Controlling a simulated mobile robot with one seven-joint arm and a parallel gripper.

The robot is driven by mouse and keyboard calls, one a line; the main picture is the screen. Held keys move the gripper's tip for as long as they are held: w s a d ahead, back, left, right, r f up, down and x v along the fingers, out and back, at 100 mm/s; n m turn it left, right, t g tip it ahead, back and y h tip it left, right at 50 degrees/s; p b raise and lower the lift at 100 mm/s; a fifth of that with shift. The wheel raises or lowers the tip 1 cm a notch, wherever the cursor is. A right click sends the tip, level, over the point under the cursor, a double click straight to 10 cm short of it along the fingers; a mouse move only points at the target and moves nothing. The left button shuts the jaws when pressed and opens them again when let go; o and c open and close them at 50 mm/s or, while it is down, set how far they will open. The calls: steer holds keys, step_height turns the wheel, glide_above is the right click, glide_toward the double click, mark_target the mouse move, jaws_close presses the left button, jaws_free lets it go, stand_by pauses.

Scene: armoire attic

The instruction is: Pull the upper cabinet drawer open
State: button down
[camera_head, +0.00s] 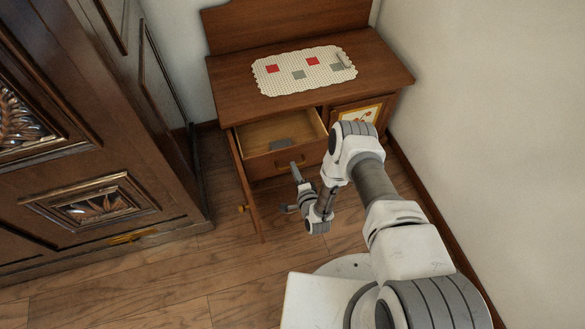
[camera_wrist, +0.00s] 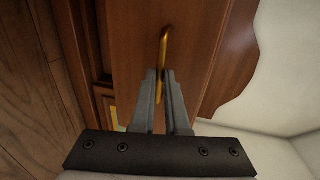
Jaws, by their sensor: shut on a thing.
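The upper drawer (camera_head: 262,168) of the brown wooden cabinet (camera_head: 225,88) stands partly pulled out, its pale inside showing from above in the head view. A small grey item (camera_head: 282,144) lies in it. In the wrist view the brass drawer handle (camera_wrist: 164,42) stands out from a brown wooden front (camera_wrist: 195,40). My gripper (camera_wrist: 164,76) is shut on this handle, its two grey fingers on either side of it. In the head view my gripper (camera_head: 295,168) is at the drawer front, and the exact contact is too small to see.
A cabinet door (camera_head: 245,195) hangs open left of the drawer. A cloth (camera_head: 285,82) lies on the cabinet top. A large carved armoire (camera_head: 95,205) stands at left, and a white wall (camera_head: 490,110) is close at right. Wooden floor (camera_head: 215,270) is clear in front.

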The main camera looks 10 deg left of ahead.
steer(key=shift+s+d, duration=0.3)
steer(key=shift+s, duration=0.3)
steer(key=c, duration=0.9)
jaws_free()
